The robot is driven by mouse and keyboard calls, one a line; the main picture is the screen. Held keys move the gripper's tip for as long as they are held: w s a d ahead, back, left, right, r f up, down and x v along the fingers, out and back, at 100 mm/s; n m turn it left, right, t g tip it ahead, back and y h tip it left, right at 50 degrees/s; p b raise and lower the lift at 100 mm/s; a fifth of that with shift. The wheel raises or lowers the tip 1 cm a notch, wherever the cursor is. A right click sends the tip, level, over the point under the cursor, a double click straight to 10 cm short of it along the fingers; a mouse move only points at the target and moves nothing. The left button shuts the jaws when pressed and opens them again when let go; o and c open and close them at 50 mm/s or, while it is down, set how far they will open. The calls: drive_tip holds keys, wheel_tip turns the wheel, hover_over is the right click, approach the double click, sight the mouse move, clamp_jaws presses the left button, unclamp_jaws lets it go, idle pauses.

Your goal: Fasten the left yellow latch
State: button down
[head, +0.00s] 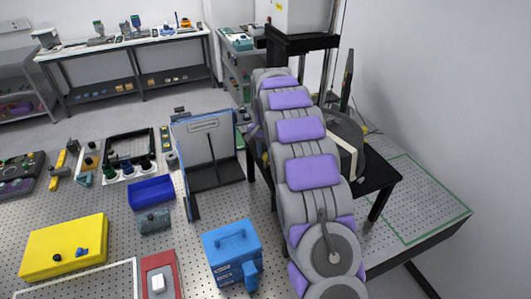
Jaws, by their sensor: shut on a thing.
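My grey and purple arm fills the middle right of the head view, reaching away from me and bending at its far end. My gripper is hidden behind it; only a small part of my wrist side seems to show past the arm's left edge. A small yellow patch (265,157) shows by that edge; I cannot tell whether it is the left yellow latch. A dark round instrument (347,133) with a cream-edged part stands on a black table (383,178), partly hidden by my arm. No latch is clearly visible, so I cannot tell its position.
An upright panel on a stand (208,142) is close left of my arm. A blue box (232,250), yellow case (62,250), red box (161,272) and blue bin (151,190) sit on the perforated bench. The green-outlined perforated top (425,200) at right is clear.

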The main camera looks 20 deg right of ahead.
sight(266, 154)
drive_tip(key=shift+w+r, duration=0.15)
idle(0.3)
drive_tip(key=c, duration=0.9)
unclamp_jaws()
drive_tip(key=shift+r+p, duration=1.85)
drive_tip(key=shift+r, duration=6.7)
